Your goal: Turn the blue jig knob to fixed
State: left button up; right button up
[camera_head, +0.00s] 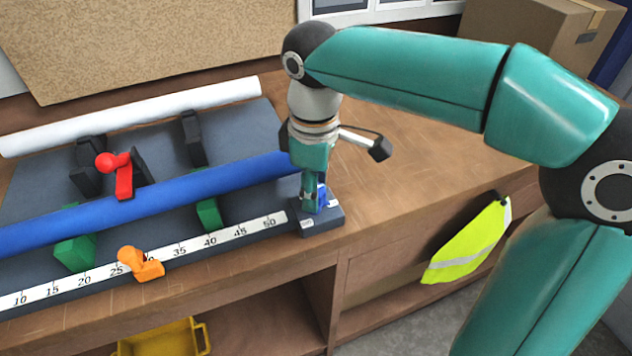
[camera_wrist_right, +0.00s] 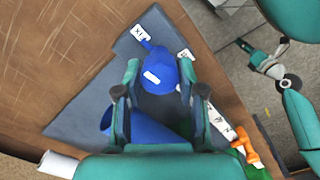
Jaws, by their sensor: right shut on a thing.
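The blue jig knob (camera_wrist_right: 158,72) sits on a dark base block (camera_head: 325,220) at the right end of the jig. My right gripper (camera_wrist_right: 158,80) points down and is shut around the knob, one finger on each side. In the head view a bit of the knob shows between the fingers. In the wrist view its blue pointer aims at a white label (camera_wrist_right: 139,32) whose letters look like part of "FIX". A second white label (camera_wrist_right: 185,54) lies right of the pointer. What seems to be my left gripper (camera_wrist_right: 264,58) shows small in the wrist view; its jaws are unclear.
A blue tube (camera_head: 150,200) lies along the jig on green supports, its right end close to my right gripper. Orange (camera_head: 140,263) and red (camera_head: 121,175) clamp parts, a ruler scale (camera_head: 180,250) and a white roll (camera_head: 140,115) are left. The bench right of the jig is clear.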

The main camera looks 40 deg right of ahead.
jog(key=shift+m, duration=0.6)
jog(key=o, duration=1.1)
jog(key=shift+o, duration=0.2)
jog(key=shift+r, duration=0.1)
notch_tip(320, 180, up, 12)
jog(key=shift+f, duration=0.2)
